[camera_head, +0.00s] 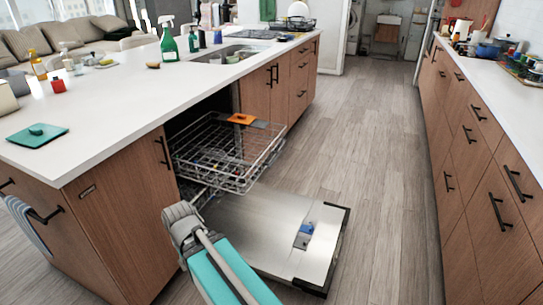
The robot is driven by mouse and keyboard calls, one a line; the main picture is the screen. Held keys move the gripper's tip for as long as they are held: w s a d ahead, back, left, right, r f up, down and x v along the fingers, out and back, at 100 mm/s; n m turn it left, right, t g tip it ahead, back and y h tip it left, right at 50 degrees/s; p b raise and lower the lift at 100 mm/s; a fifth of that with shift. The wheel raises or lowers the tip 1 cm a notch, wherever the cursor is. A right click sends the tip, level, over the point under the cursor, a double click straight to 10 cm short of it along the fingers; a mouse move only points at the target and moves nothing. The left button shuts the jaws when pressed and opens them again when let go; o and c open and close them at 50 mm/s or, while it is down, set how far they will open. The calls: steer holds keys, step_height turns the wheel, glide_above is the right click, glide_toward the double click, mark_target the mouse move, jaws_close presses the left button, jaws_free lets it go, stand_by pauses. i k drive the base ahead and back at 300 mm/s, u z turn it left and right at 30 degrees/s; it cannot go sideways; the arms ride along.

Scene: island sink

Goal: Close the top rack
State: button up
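The top rack (258,165) is a silver wire basket pulled well out of the dishwasher under the island counter. It stands level above the dishwasher door (262,215), which is folded down flat and open. An orange item (241,118) with a dark grey part shows at the rack's far side. Small dark and bluish things show through the wires inside, too small to name. My arm, teal and grey, reaches up from the bottom, and its grey joint is at the rack's near left, below it in the picture. My gripper fingers cannot be made out.
Drawers (475,165) line the right side. The wooden floor (365,140) between is clear.

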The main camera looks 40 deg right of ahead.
mark_target(278, 154)
steer(key=z, duration=1.25)
steer(key=i, duration=0.75)
steer(key=u, duration=0.15)
